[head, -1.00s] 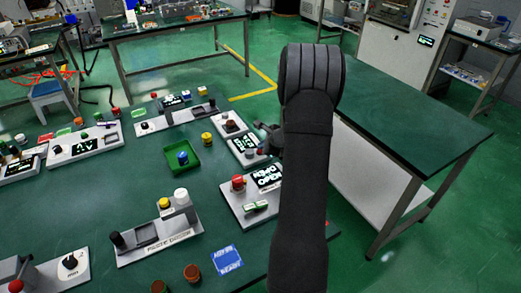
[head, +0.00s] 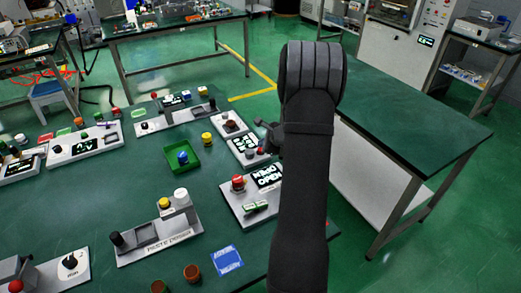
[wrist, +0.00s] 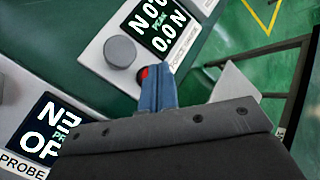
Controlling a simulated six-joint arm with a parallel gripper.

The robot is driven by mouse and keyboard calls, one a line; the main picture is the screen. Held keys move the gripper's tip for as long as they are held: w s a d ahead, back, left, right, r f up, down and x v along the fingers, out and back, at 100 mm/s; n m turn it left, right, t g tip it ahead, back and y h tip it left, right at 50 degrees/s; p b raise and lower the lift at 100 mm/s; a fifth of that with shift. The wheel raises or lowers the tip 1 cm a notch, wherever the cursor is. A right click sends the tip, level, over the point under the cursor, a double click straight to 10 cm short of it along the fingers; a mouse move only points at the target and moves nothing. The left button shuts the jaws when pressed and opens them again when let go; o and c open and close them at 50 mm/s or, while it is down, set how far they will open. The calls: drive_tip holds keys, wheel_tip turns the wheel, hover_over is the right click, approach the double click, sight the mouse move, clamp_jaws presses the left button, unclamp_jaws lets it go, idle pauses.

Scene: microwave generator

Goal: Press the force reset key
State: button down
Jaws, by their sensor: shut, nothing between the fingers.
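The force gauge panel (wrist: 92,62) shows a "PEAK 0.0N" display (wrist: 158,25) and a round grey knob (wrist: 120,52) in the wrist view. A small red key (wrist: 144,72) shows just beside my fingertips and is partly hidden by them. My gripper (wrist: 157,74) is shut and empty, with its blue-grey fingers at the key. I cannot tell whether they touch it. In the head view the panel's display (head: 244,143) and the red key (head: 261,151) sit left of my arm, below my gripper (head: 267,132).
The probe panel (head: 228,203), with a red button (head: 238,183) and an "OPEN" display, stands just in front. A green tray (head: 183,168) and a yellow button (head: 206,138) lie to the left. Other panels cover the left of the table.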

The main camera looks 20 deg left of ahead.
drive_tip(key=shift+r, duration=0.3)
drive_tip(key=shift+r, duration=2.4)
drive_tip(key=shift+f, duration=0.15)
drive_tip(key=shift+r, duration=2.05)
